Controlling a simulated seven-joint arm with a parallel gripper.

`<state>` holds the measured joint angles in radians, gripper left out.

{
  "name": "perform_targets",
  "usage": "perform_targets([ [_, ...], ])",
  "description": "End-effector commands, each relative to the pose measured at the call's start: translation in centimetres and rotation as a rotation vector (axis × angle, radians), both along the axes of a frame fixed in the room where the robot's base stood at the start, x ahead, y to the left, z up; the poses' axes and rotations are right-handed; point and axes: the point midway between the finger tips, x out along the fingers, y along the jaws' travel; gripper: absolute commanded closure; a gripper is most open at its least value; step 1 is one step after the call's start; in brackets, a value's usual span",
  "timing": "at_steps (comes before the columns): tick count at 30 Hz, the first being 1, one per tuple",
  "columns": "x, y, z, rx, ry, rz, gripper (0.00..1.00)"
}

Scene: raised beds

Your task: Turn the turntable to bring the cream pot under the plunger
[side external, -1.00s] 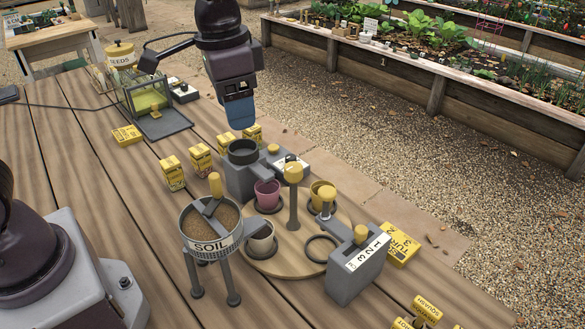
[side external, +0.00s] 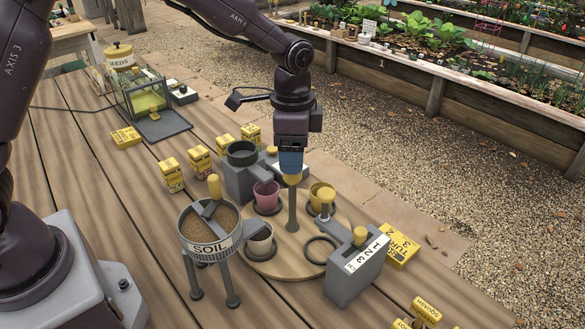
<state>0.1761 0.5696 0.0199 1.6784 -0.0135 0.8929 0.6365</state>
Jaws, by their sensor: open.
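The round wooden turntable (side external: 284,262) carries a pink pot (side external: 266,193) at the back left and a yellow pot (side external: 318,190) at the back right. The cream pot (side external: 261,240) sits at the front left, beside the soil hopper (side external: 222,228). An empty dark ring (side external: 321,250) lies at the front right. A grey post with a yellow knob (side external: 292,179) rises from the middle. My gripper (side external: 291,170) is open, its blue fingers pointing down at the knob; contact cannot be told.
A grey unit with a dark cup (side external: 242,160) stands behind left. Yellow seed packets (side external: 172,175) line the back left. Bare planks (side external: 110,205) lie at left.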

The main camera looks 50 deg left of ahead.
Motion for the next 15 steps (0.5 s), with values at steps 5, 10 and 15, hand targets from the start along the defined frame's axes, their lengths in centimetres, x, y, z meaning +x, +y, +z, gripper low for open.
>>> perform_targets([
  [5,0.0,0.0,-2.9,0.000,0.003,0.001,0.37],
  [10,0.0,0.0,-4.1,-0.001,0.001,0.001,0.37],
  [15,0.0,0.0,-4.3,-0.001,-0.001,0.001,0.37],
])
